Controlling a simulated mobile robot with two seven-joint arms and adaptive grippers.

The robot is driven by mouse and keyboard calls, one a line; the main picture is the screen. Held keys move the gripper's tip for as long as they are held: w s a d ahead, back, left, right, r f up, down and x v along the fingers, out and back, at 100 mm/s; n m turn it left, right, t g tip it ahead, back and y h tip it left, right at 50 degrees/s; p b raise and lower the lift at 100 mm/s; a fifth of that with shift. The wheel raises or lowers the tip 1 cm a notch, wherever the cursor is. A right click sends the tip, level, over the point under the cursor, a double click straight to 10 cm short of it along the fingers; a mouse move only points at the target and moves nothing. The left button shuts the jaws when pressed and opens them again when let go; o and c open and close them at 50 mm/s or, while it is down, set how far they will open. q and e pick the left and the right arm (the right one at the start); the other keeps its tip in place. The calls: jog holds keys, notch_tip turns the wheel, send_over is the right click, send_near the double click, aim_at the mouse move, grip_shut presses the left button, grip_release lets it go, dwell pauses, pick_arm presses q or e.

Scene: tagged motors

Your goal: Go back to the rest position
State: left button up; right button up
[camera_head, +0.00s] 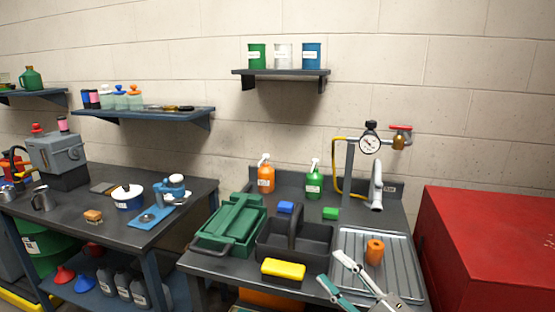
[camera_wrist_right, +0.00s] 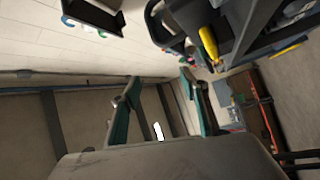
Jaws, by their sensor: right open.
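My right gripper (camera_head: 329,267) shows at the lower right of the head view, over the front part of the sink bench. Its two fingers are spread apart with nothing between them, so it is open and empty. In the right wrist view its green-padded fingers (camera_wrist_right: 160,80) are also apart, with only background between them. My left gripper is in neither view.
The gripper is close to a yellow sponge (camera_head: 283,269), a dark caddy (camera_head: 268,246) and a ribbed drainboard (camera_head: 352,262) bearing an orange cylinder (camera_head: 375,251). A faucet (camera_head: 376,190) rises behind. A red cabinet (camera_head: 490,240) stands right; a workbench (camera_head: 95,220) stands left.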

jog(key=s+d+f+m+h, duration=0.2)
jog(key=s+f+m+h, duration=0.15)
jog(key=f, duration=0.35)
jog(key=s+d+f+m+g+h, duration=0.1)
jog(key=s+d+f+m+h, duration=0.15)
jog(key=f+m, duration=0.3)
jog(key=s+d+f+m+h, duration=0.1)
jog(key=s+f+m+h, duration=0.2)
jog(key=f, duration=0.5)
jog(key=s+d+f+m+g+h, duration=0.1)
jog(key=s+f+m+g, duration=0.3)
jog(key=s+f, duration=0.8)
jog(key=shift+s+d+f+m+g, duration=0.15)
jog(key=shift+s+m+g, duration=0.25)
jog(key=shift+s, duration=0.6)
jog(key=shift+d, duration=0.1)
